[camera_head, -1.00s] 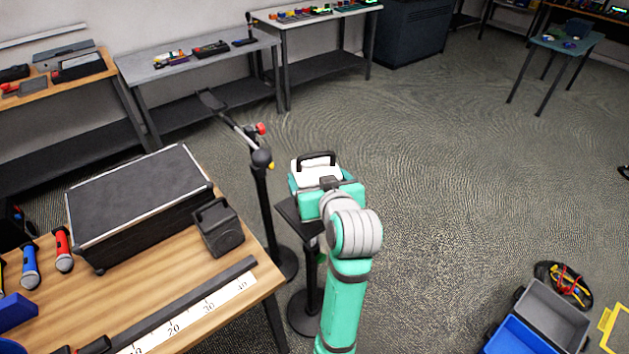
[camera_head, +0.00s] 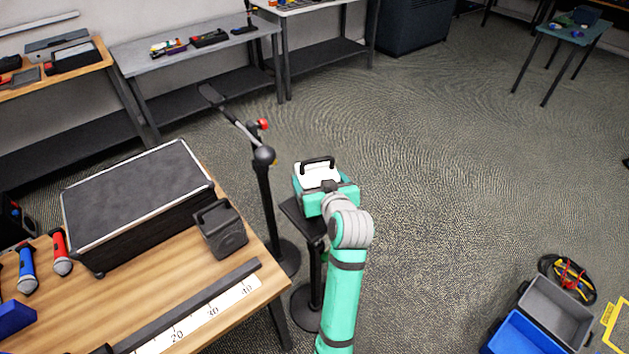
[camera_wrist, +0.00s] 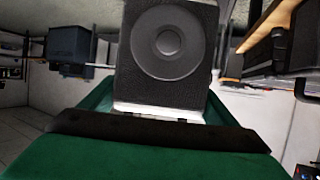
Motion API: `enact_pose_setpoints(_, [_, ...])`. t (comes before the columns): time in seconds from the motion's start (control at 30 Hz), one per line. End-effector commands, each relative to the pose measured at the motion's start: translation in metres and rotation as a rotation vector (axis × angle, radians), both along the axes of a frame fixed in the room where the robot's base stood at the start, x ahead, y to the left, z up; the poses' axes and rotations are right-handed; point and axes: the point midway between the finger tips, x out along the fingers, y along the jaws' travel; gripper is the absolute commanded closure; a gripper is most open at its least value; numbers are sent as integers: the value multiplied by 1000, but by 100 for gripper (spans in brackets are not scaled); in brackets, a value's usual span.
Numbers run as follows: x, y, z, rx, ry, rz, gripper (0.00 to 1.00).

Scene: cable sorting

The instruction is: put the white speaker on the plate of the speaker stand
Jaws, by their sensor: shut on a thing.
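The white speaker (camera_head: 316,177), with a black handle on top, is in my gripper (camera_head: 325,198), whose teal body wraps its near side in the head view. In the wrist view the speaker (camera_wrist: 168,50) shows a dark front with a round cone and a pale lower edge. The speaker stand has a dark square plate (camera_head: 297,217) on a pole with a round base.
A microphone stand (camera_head: 264,205) rises close to the left of the speaker stand. A wooden table (camera_head: 190,262) at left holds a dark grey speaker (camera_head: 221,230), a black case (camera_head: 140,195) and microphones. Bins (camera_head: 555,312) stand at lower right.

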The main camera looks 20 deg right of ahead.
Motion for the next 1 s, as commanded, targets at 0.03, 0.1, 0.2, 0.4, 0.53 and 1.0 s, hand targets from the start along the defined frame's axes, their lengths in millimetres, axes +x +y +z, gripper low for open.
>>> enact_pose_setpoints(0.03, [0,0,-4,-1,-5,-1,72])
enact_pose_setpoints(0.1, [0,-1,-9,-1,-5,-1,72])
enact_pose_setpoints(0.2, [0,-2,-11,-2,-7,-1,72])
enact_pose_setpoints(0.4, [0,-2,-10,-2,-8,-2,72])
enact_pose_setpoints(0.53, [0,-1,-12,-2,-7,-1,72])
enact_pose_setpoints(1.0, [-2,0,-12,-1,-2,0,0])
